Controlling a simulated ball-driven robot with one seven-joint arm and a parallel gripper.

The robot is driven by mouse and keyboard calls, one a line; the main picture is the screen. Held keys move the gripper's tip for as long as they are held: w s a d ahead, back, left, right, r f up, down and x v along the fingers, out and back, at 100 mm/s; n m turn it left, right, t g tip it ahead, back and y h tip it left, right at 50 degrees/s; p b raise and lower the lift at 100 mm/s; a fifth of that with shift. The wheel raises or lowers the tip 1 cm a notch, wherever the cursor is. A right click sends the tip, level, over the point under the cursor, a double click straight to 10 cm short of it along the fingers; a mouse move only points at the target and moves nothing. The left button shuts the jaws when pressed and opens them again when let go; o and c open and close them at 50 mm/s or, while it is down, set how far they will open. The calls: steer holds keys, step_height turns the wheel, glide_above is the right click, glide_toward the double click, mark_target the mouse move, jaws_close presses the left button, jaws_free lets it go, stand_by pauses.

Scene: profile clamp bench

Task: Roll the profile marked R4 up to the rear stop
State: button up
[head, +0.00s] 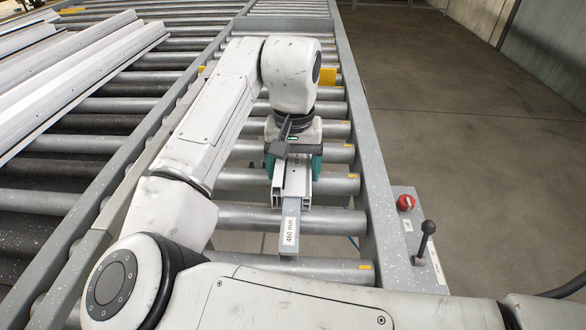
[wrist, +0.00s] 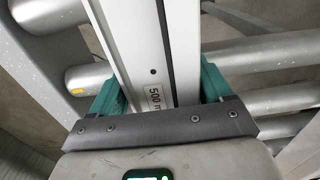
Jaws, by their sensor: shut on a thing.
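A short pale aluminium profile (head: 291,190) lies lengthwise on the rollers of the right lane in the head view. My gripper (head: 293,166) is above it, with a teal jaw against each side. In the wrist view the jaws of my gripper (wrist: 161,88) are shut on the profile (wrist: 135,40). A label starting "500 m" shows between the jaws, partly hidden. No R4 mark is readable. A grey bar (head: 290,248) labelled "450 mm" shows at the profile's near end. A yellow crosspiece (head: 327,76), possibly the rear stop, is beyond my arm, partly hidden by it.
Several long profiles (head: 70,75) lie on the left roller lane. A grey side rail (head: 372,190) bounds the right lane. Outside it is a control box (head: 409,228) with a red knob and a black lever (head: 424,238). The floor at right is clear.

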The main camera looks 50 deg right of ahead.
steer(key=shift+w+d+p, duration=0.35)
steer(key=shift+w+d, duration=0.25)
steer(key=shift+d, duration=0.2)
steer(key=shift+w+d+p, duration=0.3)
steer(key=shift+w+d, duration=0.25)
steer(key=shift+d, duration=0.2)
steer(key=o, duration=1.5)
step_height(320, 180, up, 11)
steer(key=shift+w+f, duration=0.1)
